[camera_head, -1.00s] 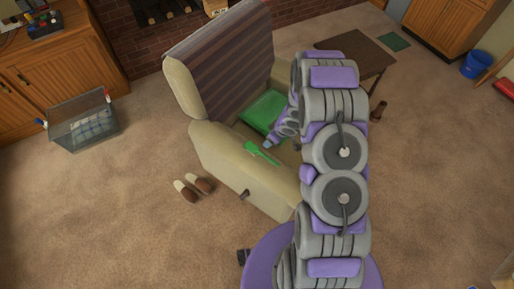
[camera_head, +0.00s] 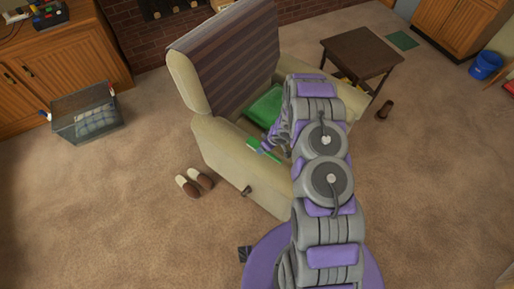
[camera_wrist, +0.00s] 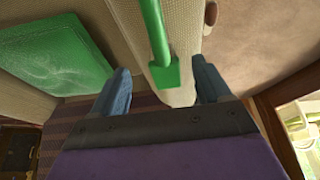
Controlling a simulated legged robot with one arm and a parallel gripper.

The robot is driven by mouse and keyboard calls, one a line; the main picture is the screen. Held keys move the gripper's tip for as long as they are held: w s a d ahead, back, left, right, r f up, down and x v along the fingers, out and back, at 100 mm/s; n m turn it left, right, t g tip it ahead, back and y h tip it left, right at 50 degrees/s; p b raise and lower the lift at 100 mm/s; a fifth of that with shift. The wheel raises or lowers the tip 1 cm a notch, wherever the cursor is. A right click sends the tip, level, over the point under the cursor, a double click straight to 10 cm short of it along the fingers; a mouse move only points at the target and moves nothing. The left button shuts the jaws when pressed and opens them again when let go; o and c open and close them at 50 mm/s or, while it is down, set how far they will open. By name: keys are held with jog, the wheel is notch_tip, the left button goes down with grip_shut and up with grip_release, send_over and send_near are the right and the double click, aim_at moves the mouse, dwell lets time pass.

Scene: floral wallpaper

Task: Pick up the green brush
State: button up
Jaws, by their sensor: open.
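The green brush (camera_head: 262,151) lies on the near armrest of the beige armchair (camera_head: 222,158). In the wrist view the brush (camera_wrist: 157,40) runs down from the top edge, its squarish green end between my two blue fingers. My gripper (camera_wrist: 163,88) is open, with one finger on each side of the armrest's pale edge; I cannot tell whether either touches it. In the head view my gripper (camera_head: 274,148) is at the armrest by the brush, partly hidden by my arm.
A green cushion (camera_head: 266,104) lies on the chair seat and shows left in the wrist view (camera_wrist: 55,55). Brown slippers (camera_head: 194,182) are on the carpet. A dark side table (camera_head: 362,50) stands behind right, a clear bin (camera_head: 86,118) at left. The front left carpet is clear.

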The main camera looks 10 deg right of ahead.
jog(key=shift+b+x, duration=0.7)
jog(key=shift+x, duration=2.15)
jog(key=shift+s, duration=0.15)
jog(key=c, duration=1.2)
